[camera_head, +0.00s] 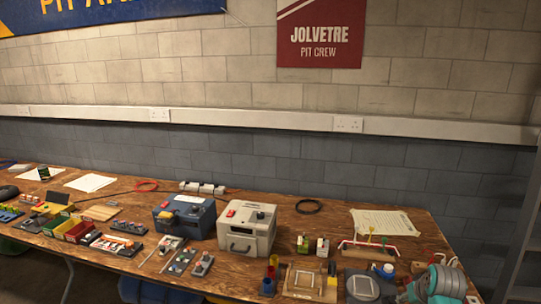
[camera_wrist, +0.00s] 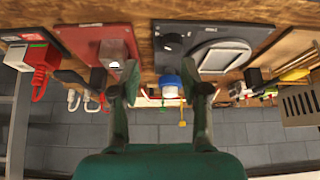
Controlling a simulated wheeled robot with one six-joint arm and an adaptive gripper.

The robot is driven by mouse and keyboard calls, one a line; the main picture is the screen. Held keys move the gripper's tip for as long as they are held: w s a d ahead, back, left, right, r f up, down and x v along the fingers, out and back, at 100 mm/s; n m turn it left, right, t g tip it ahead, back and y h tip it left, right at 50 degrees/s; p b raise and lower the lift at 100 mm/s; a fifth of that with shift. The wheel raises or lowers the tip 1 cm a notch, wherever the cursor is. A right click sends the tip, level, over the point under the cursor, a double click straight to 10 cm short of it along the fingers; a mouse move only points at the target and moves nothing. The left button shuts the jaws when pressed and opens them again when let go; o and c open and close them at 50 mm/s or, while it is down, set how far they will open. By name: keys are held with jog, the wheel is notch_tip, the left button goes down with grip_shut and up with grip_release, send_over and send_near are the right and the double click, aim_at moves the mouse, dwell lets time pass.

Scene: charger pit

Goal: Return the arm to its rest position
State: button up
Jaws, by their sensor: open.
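My arm shows at the lower right of the head view, over the front right end of the wooden bench (camera_head: 335,215); its fingertips are not clear there. In the wrist view my gripper (camera_wrist: 160,85) has its two dark fingers spread apart with nothing held between them. A red board (camera_wrist: 98,45) and a dark board with a grey plate (camera_wrist: 215,57) lie beyond the fingers. A blue-capped item (camera_wrist: 170,82) shows between the fingers, farther off.
A cream charger box (camera_head: 246,228) and a blue one (camera_head: 184,214) stand mid-bench. A black ring (camera_head: 309,206) and a paper sheet (camera_head: 385,222) lie behind. Small parts crowd the front right. A ladder-like frame (camera_head: 522,240) stands at the right.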

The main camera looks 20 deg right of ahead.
jog(key=s+a+f+n+t, duration=0.15)
jog(key=s+a+f, duration=0.25)
jog(key=a+f, duration=0.45)
jog(key=s+a+f+t, duration=0.2)
jog(key=s+a+f, duration=0.25)
jog(key=a, duration=0.75)
jog(key=s+a+n+t, duration=0.2)
jog(key=s+a, duration=1)
jog(key=s+a+r+n+t+y, duration=0.1)
jog(key=s+a+r, duration=0.3)
jog(key=s+r, duration=0.4)
jog(key=s+a+r+n+t+y, duration=0.1)
jog(key=s+a+r+t+y, duration=0.1)
jog(key=s+r, duration=0.7)
jog(key=shift+s+a+t, duration=0.55)
jog(key=shift+s+a, duration=0.15)
jog(key=shift+a, duration=0.2)
